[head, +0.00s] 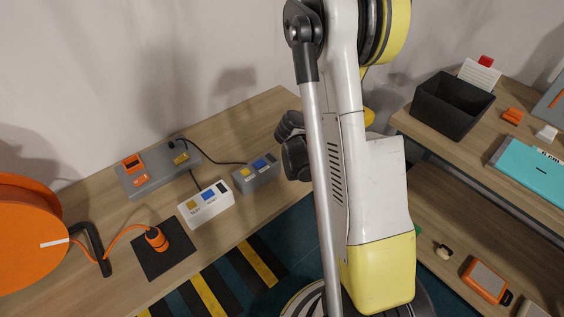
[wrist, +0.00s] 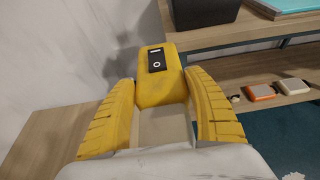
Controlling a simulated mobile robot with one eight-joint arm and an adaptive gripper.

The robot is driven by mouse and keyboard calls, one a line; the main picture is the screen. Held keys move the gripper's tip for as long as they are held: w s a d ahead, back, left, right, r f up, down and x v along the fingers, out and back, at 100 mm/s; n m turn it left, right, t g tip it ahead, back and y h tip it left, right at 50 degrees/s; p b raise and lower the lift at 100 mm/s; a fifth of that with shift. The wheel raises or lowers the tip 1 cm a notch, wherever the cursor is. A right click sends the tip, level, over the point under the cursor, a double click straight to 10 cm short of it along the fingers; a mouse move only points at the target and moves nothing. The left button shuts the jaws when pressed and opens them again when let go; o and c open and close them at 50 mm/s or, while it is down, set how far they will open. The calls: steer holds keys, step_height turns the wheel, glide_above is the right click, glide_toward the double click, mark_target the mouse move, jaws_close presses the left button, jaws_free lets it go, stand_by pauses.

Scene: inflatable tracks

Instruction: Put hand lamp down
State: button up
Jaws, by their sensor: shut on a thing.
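My gripper (wrist: 160,80) shows in the wrist view with its two ribbed yellow fingers shut on a yellow body that I take for the hand lamp (wrist: 172,80). The lamp has a black panel with a white ring on its far end, which sticks out past the fingertips. It is held in the air, with a wooden surface (wrist: 45,130) lower to the left. In the head view my white arm hides most of the gripper and lamp; only a bit of yellow shows behind it.
The left bench (head: 265,110) holds an orange reel (head: 25,235), a black mat (head: 180,262) with an orange plug (head: 156,238), and grey and white socket boxes (head: 205,205). The right shelf holds a black bin (head: 452,108) and turquoise case (head: 530,172). Bare wood lies at the left bench's far end.

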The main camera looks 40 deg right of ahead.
steer(key=w+a+f+b, duration=0.1)
steer(key=w+f, duration=0.1)
steer(key=w, duration=0.1)
steer(key=w+a+f+b, duration=0.1)
steer(key=w+f, duration=0.1)
steer(key=w, duration=0.2)
steer(key=w+a+f+b, duration=0.2)
steer(key=w, duration=0.1)
steer(key=shift+w+a+f, duration=0.1)
steer(key=shift+w+f, duration=0.05)
steer(key=shift+f, duration=0.2)
step_height(320, 180, down, 4)
steer(key=shift+f+b, duration=0.1)
steer(key=shift+b, duration=1.05)
steer(key=shift+r, duration=0.2)
steer(key=shift+f, duration=0.15)
steer(key=o, duration=1.4)
